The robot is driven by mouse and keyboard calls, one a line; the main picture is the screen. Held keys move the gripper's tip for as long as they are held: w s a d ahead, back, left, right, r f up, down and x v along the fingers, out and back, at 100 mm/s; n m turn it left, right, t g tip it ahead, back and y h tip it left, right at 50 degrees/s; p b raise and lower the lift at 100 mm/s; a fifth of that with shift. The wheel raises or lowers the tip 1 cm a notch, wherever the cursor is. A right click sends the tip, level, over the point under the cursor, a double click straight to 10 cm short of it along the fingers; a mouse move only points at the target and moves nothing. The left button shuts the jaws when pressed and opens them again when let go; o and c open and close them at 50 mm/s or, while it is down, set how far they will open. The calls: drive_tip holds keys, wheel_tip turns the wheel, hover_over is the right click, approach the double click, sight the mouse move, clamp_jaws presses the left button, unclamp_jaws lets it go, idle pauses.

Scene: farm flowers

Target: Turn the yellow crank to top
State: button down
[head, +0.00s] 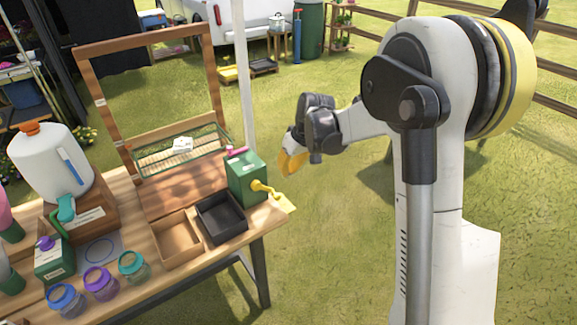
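The yellow crank (265,188) sticks out of the right side of a green box (246,178) at the right end of the wooden table. Its arm points right and slightly down, and its handle end hangs near the table's edge. My gripper (290,163), with yellow fingertips, is in the air to the right of the green box, higher in the picture than the crank and apart from it. Its fingers are small and seen from the side, so their opening is unclear. Nothing shows held in it.
A black tray (221,222) and a brown tray (176,242) stand in front of the green box. Jars and a white jug (50,160) are further left. A wooden frame with a wire basket (180,150) rises behind. Grass to the table's right is open. A white post stands behind the box.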

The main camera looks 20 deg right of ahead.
sight(265, 189)
drive_tip(key=s+b+x, duration=0.1)
drive_tip(key=b+x, duration=0.2)
drive_tip(key=x, duration=0.5)
drive_tip(key=shift+a+f, duration=0.35)
drive_tip(key=shift+f, duration=0.1)
drive_tip(key=shift+w+f, duration=0.2)
drive_tip(key=shift+w, duration=0.05)
